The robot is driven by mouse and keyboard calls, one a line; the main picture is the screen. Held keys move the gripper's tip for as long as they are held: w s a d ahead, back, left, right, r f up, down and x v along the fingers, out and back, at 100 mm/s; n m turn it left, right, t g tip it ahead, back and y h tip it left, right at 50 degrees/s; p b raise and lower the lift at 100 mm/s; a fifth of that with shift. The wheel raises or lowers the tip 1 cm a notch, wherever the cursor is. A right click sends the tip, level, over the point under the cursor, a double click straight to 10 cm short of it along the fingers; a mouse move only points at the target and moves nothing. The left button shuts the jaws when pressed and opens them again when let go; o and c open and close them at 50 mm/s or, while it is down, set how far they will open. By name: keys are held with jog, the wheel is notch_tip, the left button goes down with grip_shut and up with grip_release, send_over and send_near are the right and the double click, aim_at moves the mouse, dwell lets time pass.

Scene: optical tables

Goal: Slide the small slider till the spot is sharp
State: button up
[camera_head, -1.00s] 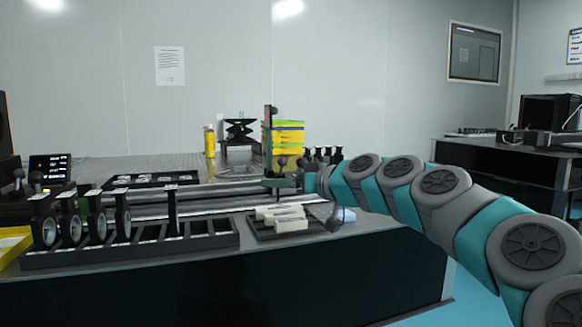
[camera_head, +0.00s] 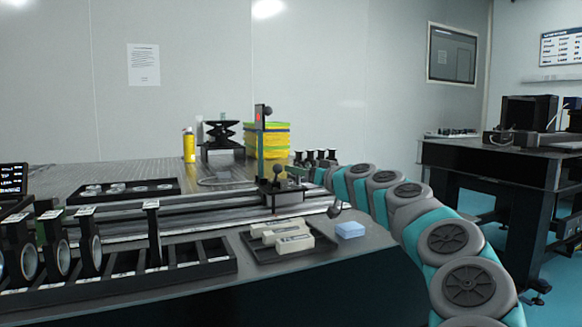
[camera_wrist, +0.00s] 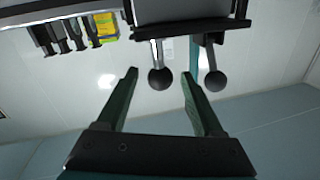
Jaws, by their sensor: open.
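A long rail (camera_head: 205,207) runs across the optical table. On it a dark carriage with a black ball knob (camera_head: 277,170) stands below an upright plate bearing a red spot (camera_head: 259,117); the spot is too small to judge its sharpness. My gripper (camera_wrist: 159,74) is open, with two green fingers. In the wrist view, a ball knob on a short stem (camera_wrist: 160,79) shows between the fingertips, with no clear contact. A second ball knob (camera_wrist: 215,80) is right of the right finger. I cannot tell which knob belongs to the small slider. In the head view my gripper is partly hidden beside the carriage.
A black rack with lens holders (camera_head: 180,275) and a tray with pale blocks (camera_head: 300,252) lie along the front. A blue block (camera_head: 350,230) is near the edge. Yellow boxes (camera_head: 274,139), a yellow can (camera_head: 189,146) and a black jack (camera_head: 221,133) stand behind. Another table (camera_head: 470,150) is right.

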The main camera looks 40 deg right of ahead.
aim_at(291, 185)
jog(key=shift+w+d, duration=0.1)
jog(key=shift+w, duration=2.4)
jog(key=shift+c, duration=0.3)
grip_shut()
